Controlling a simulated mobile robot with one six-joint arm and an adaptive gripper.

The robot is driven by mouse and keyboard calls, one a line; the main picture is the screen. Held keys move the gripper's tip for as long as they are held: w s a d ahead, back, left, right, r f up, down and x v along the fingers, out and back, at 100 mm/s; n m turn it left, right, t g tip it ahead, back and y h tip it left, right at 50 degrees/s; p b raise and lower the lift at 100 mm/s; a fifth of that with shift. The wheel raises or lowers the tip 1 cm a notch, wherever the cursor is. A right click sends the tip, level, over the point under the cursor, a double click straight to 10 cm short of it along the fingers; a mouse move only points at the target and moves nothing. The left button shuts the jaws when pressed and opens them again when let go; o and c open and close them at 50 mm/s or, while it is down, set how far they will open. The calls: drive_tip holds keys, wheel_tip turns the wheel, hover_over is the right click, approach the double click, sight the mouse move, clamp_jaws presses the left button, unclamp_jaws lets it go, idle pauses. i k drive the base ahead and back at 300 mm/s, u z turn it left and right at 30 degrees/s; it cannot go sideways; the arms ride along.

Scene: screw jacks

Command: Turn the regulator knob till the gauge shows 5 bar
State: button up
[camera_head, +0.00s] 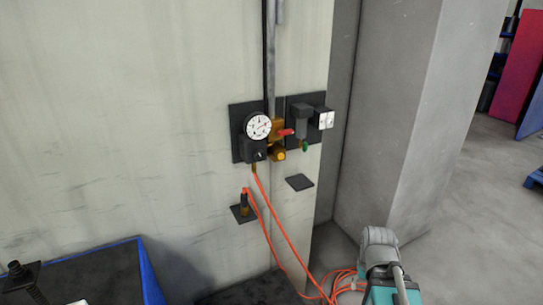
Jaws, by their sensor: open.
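The round white pressure gauge (258,126) is mounted on a dark plate on the pale wall, left of a vertical pipe. Its dial is too small to read. A dark regulator body (252,148) sits just below and behind the gauge, with a small dark knob-like part (260,156) at its lower right. I cannot tell for sure that this is the regulator knob. Brass fittings (277,154) with a red lever (286,132) are just to the right. My gripper is not visible; only a grey and teal part of my arm shows at the bottom right, well below the gauge.
A second dark plate (292,108) right of the pipe carries a dark block and a white-faced box (326,119). An orange hose (284,235) hangs to the floor. Small dark shelves (299,182) stick out below. A blue-edged dark surface (90,280) stands lower left.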

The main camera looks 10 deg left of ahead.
sight(259, 154)
drive_tip(key=z, duration=0.55)
drive_tip(key=k, duration=0.95)
drive_tip(key=u, duration=0.7)
drive_tip(key=i, duration=1)
drive_tip(key=z, duration=0.05)
